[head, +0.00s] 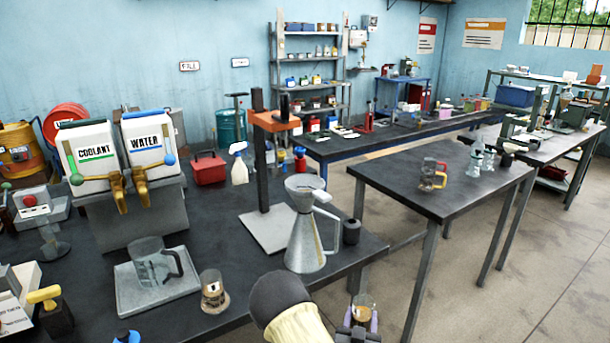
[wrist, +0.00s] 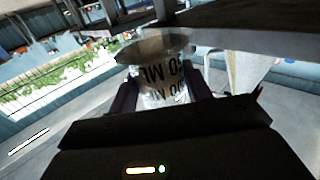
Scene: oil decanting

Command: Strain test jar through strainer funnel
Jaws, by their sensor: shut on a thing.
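My gripper (head: 362,318) is at the bottom of the head view, just off the bench's front edge. It is shut on a small clear jar (head: 364,303) with amber-brown liquid. In the wrist view the jar (wrist: 162,82) sits between the dark fingers, and its black ML markings show. The strainer funnel (head: 304,184) sits in the mouth of a grey conical metal can (head: 306,243) with a handle. The can stands upright on the bench, to the left of and beyond my gripper. The inside of the funnel is hard to make out.
A similar small jar (head: 214,292) stands on the dark bench (head: 222,231). A clear beaker (head: 153,262) stands on a grey tray (head: 181,288). A press-like stand (head: 265,165) is behind the can, with a small black object (head: 351,231) at its right. Open floor lies to the right.

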